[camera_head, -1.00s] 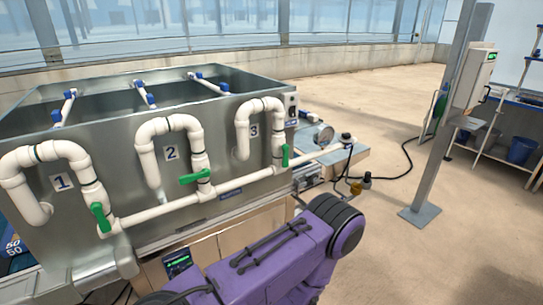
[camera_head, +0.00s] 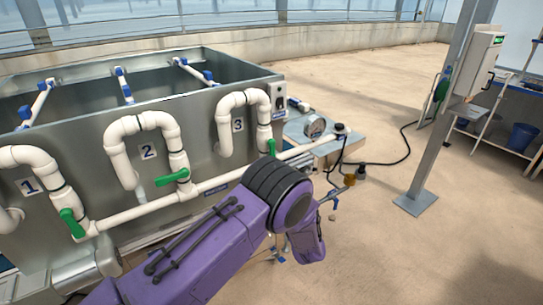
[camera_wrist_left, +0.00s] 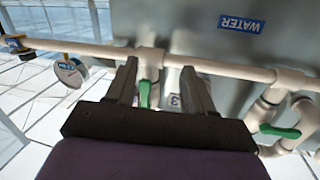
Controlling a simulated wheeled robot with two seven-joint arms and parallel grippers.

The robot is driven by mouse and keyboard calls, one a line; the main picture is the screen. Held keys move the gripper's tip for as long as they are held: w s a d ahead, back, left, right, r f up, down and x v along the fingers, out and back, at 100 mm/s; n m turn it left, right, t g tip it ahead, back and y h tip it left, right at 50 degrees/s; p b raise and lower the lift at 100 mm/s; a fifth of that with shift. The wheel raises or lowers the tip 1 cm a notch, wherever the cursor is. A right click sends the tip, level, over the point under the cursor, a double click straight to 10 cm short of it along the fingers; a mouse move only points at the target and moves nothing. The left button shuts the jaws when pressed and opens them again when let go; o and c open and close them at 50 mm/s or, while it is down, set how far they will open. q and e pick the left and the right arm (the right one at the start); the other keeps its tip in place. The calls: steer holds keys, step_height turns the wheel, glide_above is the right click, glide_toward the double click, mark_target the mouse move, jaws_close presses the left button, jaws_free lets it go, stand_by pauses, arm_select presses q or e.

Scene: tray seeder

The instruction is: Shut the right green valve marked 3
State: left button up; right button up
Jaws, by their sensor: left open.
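The green valve marked 3 (camera_head: 271,147) is on the rightmost white pipe of the metal tank, its lever lying along the upright pipe. My left arm reaches up to just below it; the arm hides its gripper in the head view. In the left wrist view my left gripper (camera_wrist_left: 159,68) is open, and the green lever (camera_wrist_left: 145,93) shows between its fingers, nearer the left one. I cannot tell whether they touch. The number 3 label (camera_wrist_left: 175,100) is partly hidden by the right finger. My right gripper is not in view.
The green valve marked 2 (camera_head: 173,176) lies crosswise to its pipe; the valve marked 1 (camera_head: 72,223) is further left. A white horizontal pipe (camera_head: 215,184) joins them. A grey post (camera_head: 440,120) stands on open floor.

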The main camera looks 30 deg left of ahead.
mark_target(272, 151)
arm_select(q)
steer(key=w+d+r+n+g+y, duration=0.2)
steer(key=w+r+n+g, duration=0.15)
steer(key=r, duration=0.65)
steer(key=w+p+x, duration=0.1)
steer(key=p+x, duration=0.2)
steer(key=x, duration=0.7)
steer(key=shift+t+p, duration=0.35)
steer(key=shift+t, duration=0.1)
steer(key=shift+w+d, duration=0.1)
steer(key=shift+w, duration=0.05)
jaws_close()
